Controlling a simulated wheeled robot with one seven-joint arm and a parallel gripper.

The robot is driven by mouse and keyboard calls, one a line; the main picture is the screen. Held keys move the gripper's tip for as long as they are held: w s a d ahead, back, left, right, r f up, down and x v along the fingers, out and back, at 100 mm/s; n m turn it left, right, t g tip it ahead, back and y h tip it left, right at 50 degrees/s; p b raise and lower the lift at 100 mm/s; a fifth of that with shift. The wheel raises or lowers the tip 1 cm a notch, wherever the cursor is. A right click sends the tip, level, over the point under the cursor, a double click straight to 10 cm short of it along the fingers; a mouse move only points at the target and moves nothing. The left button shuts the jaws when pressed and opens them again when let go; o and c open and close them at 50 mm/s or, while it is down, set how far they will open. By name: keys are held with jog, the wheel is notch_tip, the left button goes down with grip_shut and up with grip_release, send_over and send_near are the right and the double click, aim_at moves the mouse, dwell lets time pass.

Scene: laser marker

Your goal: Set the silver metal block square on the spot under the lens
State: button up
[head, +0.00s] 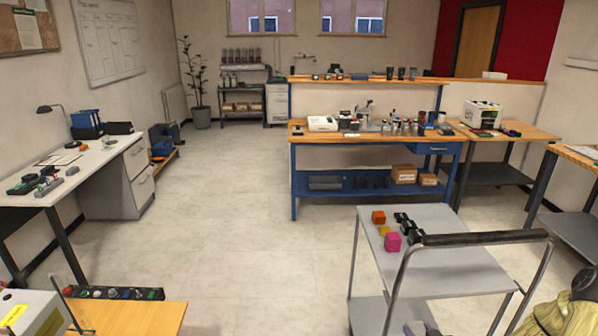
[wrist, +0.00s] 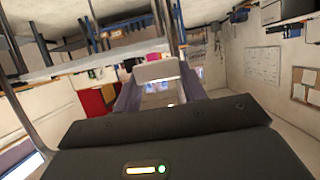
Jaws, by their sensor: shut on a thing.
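My gripper (wrist: 158,86) shows in the wrist view. Its two jaws are shut on the silver metal block (wrist: 157,70), a pale grey piece between the fingertips. The view behind it is strongly tilted, and no surface touches the block there. A spot under a lens cannot be made out in either view.
A white machine with a yellow label (head: 35,314) stands at the lower left, beside a wooden tabletop (head: 140,316). A workbench (head: 375,139) stands behind. The middle floor is clear.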

jog(key=w+a+f+p, duration=0.2)
jog(key=a, duration=0.5)
jog(key=w+a+f+p, duration=0.1)
jog(key=w+a+f, duration=0.1)
jog(key=a, duration=0.6)
jog(key=shift+f+m+h+p, duration=0.3)
jog(key=shift+h+p, duration=0.05)
jog(key=shift+h, duration=0.05)
jog(key=shift+w, duration=0.1)
jog(key=s+f, duration=0.4)
jog(key=f, duration=0.1)
jog(key=shift+s+f, duration=0.15)
jog(key=shift+f, duration=0.1)
